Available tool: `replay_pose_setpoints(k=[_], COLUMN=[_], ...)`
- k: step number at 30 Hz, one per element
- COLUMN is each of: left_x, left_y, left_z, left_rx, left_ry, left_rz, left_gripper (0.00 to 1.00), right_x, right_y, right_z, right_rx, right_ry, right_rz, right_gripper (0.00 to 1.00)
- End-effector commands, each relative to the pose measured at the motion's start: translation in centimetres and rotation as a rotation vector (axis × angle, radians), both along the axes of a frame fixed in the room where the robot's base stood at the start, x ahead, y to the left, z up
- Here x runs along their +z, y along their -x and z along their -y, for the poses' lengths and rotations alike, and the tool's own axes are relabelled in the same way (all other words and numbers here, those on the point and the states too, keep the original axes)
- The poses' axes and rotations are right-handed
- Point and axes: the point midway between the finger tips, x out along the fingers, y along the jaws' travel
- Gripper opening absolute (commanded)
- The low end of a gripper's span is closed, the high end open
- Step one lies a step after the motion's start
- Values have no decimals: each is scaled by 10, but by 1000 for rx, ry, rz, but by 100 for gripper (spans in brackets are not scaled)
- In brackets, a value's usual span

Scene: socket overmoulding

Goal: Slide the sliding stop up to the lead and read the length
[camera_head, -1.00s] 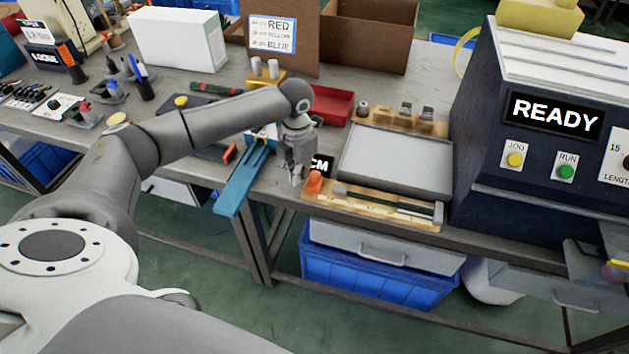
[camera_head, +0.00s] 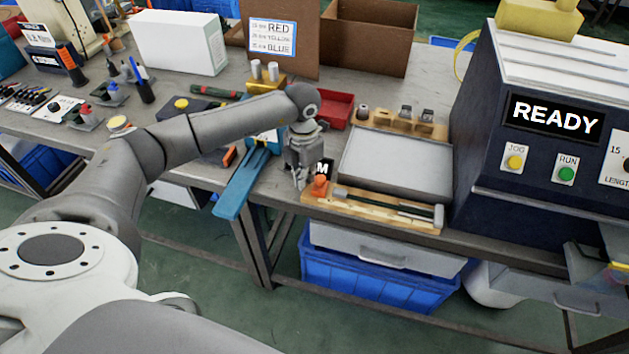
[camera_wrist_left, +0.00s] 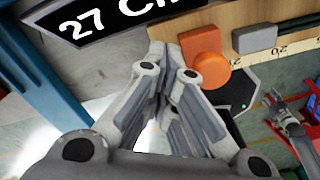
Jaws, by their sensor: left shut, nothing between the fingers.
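The orange stop (camera_head: 319,184) stands at the left end of a wooden measuring board (camera_head: 320,199) on the bench's front edge. It also shows in the left wrist view (camera_wrist_left: 205,68). A dark rod-like piece, perhaps the lead (camera_head: 395,204), lies along the board, with a grey block (camera_wrist_left: 255,38) at its near end, right of the stop. A black display (camera_wrist_left: 105,22) reads "27 C", its end hidden; my gripper partly covers it in the head view. My left gripper (camera_head: 299,185) is shut and empty, close beside the stop; contact is unclear. My right gripper is not in view.
A blue channel (camera_head: 240,190) juts over the bench edge left of my gripper. A grey tray (camera_head: 395,165) lies behind the board. A dark machine (camera_head: 480,160) reading "READY" stands at right. A red bin (camera_head: 337,108) is behind.

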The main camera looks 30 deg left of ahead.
Motion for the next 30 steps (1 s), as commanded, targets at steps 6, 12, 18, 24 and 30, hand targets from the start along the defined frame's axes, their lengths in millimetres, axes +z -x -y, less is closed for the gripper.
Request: replay_pose_setpoints(k=[6,12,18,24,30], left_x=[0,1,1,1,1], left_y=[-2,-4,-5,-5,-5], left_z=[8,15,21,22,22], left_rx=[0,-1,-1,-2,-3], left_ry=[0,1,2,4,5], left_rz=[1,2,2,3,3], left_gripper=[0,0,0,0,0], right_x=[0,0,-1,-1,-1], right_y=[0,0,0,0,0], right_z=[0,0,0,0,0], right_rx=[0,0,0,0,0], right_ry=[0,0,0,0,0], right_rz=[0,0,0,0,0], right_gripper=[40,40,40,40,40])
